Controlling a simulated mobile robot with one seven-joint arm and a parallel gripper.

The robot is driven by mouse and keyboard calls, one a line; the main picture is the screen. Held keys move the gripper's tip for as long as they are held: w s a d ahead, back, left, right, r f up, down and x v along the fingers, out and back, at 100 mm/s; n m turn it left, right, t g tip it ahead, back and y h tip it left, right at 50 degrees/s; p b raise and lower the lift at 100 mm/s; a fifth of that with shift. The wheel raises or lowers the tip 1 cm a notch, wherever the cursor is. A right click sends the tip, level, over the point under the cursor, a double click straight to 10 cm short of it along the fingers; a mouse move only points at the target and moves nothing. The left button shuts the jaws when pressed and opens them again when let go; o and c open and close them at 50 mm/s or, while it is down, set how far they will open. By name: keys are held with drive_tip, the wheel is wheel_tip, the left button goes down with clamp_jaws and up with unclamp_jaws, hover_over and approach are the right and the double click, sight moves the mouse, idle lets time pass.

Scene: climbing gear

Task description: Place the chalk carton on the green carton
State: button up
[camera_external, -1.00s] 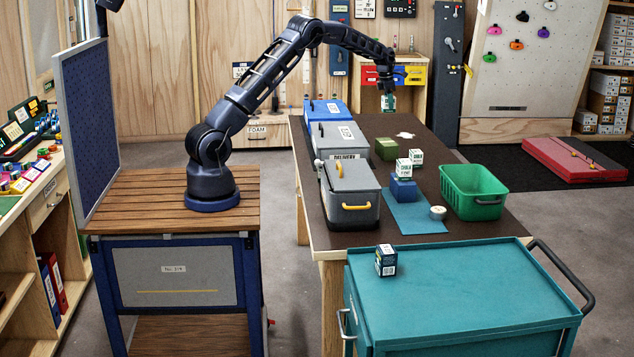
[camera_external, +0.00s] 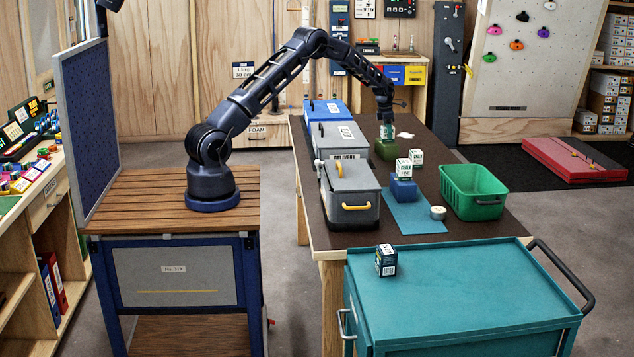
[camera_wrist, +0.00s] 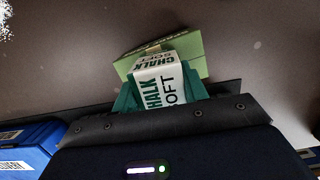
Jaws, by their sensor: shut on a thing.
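My gripper (camera_external: 386,115) is shut on a white and green chalk carton (camera_wrist: 160,82), which reads "CHALK SOFT" in the wrist view. In the external view the held chalk carton (camera_external: 387,132) is upright just over the green carton (camera_external: 386,151), which stands on the dark table. In the wrist view the green carton (camera_wrist: 190,48) shows beyond the held carton, turned a little relative to it and partly hidden by it. I cannot tell whether the two cartons touch.
Grey bins (camera_external: 348,198) line the table's left side. A green basket (camera_external: 474,193) stands at the right. A small dark carton (camera_external: 386,261) is on the teal cart (camera_external: 470,290).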

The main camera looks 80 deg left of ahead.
drive_tip(key=shift+f, duration=0.15)
drive_tip(key=o, duration=1)
drive_tip(key=shift+o, duration=0.2)
